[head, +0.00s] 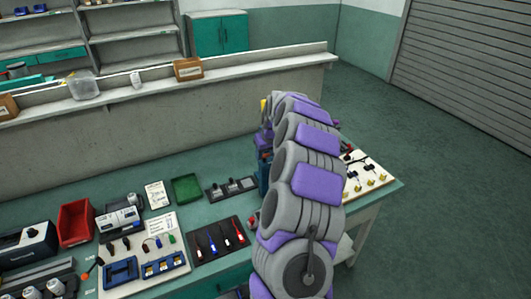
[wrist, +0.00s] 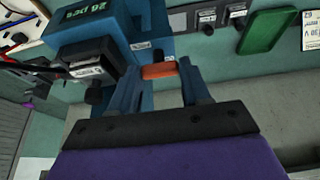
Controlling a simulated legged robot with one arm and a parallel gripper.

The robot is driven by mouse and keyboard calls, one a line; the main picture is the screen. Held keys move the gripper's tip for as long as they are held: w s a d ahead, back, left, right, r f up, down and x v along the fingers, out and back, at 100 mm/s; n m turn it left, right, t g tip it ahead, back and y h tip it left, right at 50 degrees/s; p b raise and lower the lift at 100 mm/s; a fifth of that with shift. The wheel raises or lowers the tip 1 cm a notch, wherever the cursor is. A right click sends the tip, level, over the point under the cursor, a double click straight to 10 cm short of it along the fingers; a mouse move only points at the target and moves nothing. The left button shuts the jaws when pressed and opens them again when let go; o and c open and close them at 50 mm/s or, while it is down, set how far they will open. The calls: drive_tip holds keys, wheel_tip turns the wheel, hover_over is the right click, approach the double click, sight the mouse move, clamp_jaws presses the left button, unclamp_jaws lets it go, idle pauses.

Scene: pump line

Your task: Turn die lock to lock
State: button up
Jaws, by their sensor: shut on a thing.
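My gripper (wrist: 157,80) is shut on this lever, one finger at each end. In the head view only a blue edge of the machine (head: 264,172) shows; my arm hides the rest, along with the gripper and the lever.
The green bench holds a green tray (head: 186,188), a black switch strip (head: 231,188), a screwdriver mat (head: 217,241) and a red bin (head: 75,222) left of my arm. A cream board with small parts (head: 369,175) lies right. A concrete wall (head: 130,145) stands behind.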

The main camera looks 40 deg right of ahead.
drive_tip(key=shift+r, duration=0.15)
drive_tip(key=m+h+p, duration=0.1)
drive_tip(key=m, duration=0.2)
drive_tip(key=shift+w+p, duration=0.1)
drive_tip(key=shift+p, duration=0.2)
drive_tip(key=m, duration=0.2)
drive_tip(key=m+g+h, duration=0.1)
drive_tip(key=m, duration=0.1)
drive_tip(key=shift+w+a+m+h+b, duration=0.1)
drive_tip(key=shift+w+m+h+b, duration=0.1)
drive_tip(key=shift+m+h+b, duration=0.15)
drive_tip(key=m+g+b, duration=0.1)
drive_tip(key=m, duration=0.1)
drive_tip(key=m+g+b, duration=0.1)
drive_tip(key=m, duration=0.2)
drive_tip(key=shift+w+a+h+b, duration=0.15)
drive_tip(key=shift+w+h+b, duration=0.05)
drive_tip(key=shift+h+b, duration=0.15)
drive_tip(key=m+g+b, duration=0.1)
drive_tip(key=m+g, duration=0.1)
drive_tip(key=m, duration=0.3)
drive_tip(key=shift+w, duration=0.15)
drive_tip(key=shift+r, duration=0.1)
drive_tip(key=o, duration=0.8)
